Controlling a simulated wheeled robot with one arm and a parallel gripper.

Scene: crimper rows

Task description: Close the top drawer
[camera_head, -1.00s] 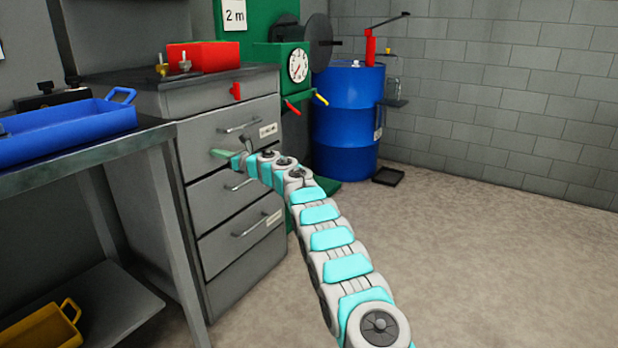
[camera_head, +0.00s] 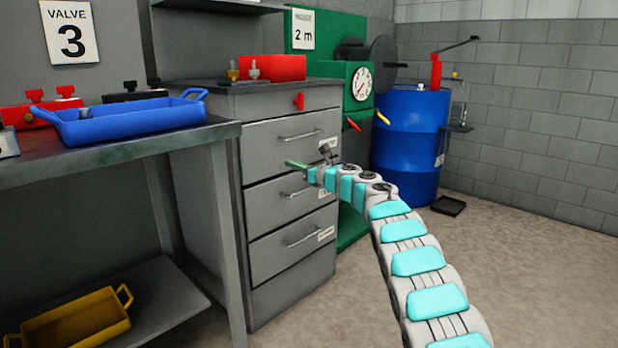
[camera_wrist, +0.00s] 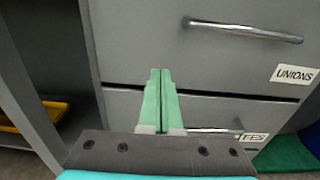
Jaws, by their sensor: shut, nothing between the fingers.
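The grey drawer cabinet (camera_head: 290,100) stands in the middle of the head view. Its top drawer (camera_head: 265,150) has a metal bar handle (camera_head: 300,136) and looks about flush with the drawers below; a small gap I cannot rule out. In the wrist view the top drawer (camera_wrist: 215,65) fills most of the picture, with its handle (camera_wrist: 245,31) and a label reading UNIONS (camera_wrist: 295,74). My gripper (camera_head: 288,163) is shut and empty, its green fingers (camera_wrist: 160,72) together in front of the top drawer's lower edge, left of and below the handle. Contact is not clear.
The middle drawer (camera_head: 265,197) and bottom drawer (camera_head: 270,258) look shut. A workbench (camera_head: 130,147) with a blue tray (camera_head: 130,122) stands left, a yellow tray (camera_head: 75,320) on its lower shelf. A blue drum (camera_head: 408,140) stands behind right.

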